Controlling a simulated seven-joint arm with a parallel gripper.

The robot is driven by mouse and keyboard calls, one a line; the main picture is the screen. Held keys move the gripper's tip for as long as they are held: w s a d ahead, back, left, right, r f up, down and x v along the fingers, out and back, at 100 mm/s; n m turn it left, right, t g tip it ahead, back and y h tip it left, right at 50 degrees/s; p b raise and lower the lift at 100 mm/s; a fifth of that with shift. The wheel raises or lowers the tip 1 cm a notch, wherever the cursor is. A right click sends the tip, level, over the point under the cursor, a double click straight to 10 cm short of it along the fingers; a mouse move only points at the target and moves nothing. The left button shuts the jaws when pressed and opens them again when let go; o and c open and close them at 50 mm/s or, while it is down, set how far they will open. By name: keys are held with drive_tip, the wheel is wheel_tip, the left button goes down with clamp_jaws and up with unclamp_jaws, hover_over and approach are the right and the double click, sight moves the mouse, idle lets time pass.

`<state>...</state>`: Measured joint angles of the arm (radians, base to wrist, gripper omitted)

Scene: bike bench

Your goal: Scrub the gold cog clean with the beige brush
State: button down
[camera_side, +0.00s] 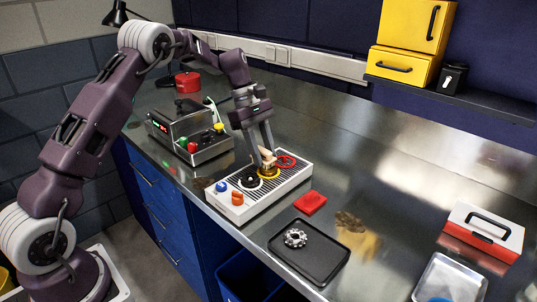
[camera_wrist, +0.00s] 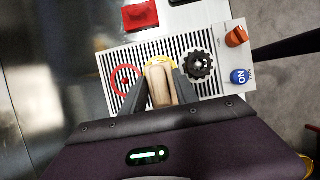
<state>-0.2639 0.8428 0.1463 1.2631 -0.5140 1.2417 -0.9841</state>
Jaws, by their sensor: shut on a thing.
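My gripper (camera_side: 268,156) is shut on the beige brush (camera_wrist: 158,86), with one finger on each side of its wooden handle in the wrist view. In the side view the brush (camera_side: 267,155) is over a gold cog (camera_side: 269,176) on the white slatted board. The gold cog also shows in the wrist view (camera_wrist: 160,58) as a yellow rim just beyond the brush. The brush hides most of the cog, and I cannot tell whether its bristles touch it.
The white board (camera_side: 226,205) also bears a black cog (camera_side: 249,178), a red ring (camera_side: 286,161), a blue knob (camera_side: 221,187) and an orange knob (camera_side: 237,198). A red block (camera_side: 310,202) and a black tray (camera_side: 325,270) with a silver cog (camera_side: 295,238) lie nearby. A grey machine (camera_side: 190,134) stands behind left.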

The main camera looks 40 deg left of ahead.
drive_tip(key=shift+r, duration=0.1)
drive_tip(key=shift+r, duration=2.4)
drive_tip(key=shift+s, duration=0.1)
drive_tip(key=s+d+m+g, duration=0.1)
drive_tip(key=s+m, duration=0.1)
drive_tip(key=m, duration=0.1)
drive_tip(key=s+d+m+g+y, duration=0.1)
drive_tip(key=s+m, duration=0.1)
drive_tip(key=m, duration=0.1)
drive_tip(key=s+d+m+g, duration=0.1)
drive_tip(key=s+m, duration=0.1)
drive_tip(key=m, duration=0.1)
drive_tip(key=shift+s+f, duration=0.3)
drive_tip(key=shift+f, duration=0.1)
drive_tip(key=s+m+g+y, duration=0.1)
drive_tip(key=s+m+y, duration=0.2)
drive_tip(key=s+m, duration=0.3)
drive_tip(key=m, duration=0.3)
drive_tip(key=shift+d+g+y, duration=0.25)
drive_tip(key=shift+g+y, duration=0.05)
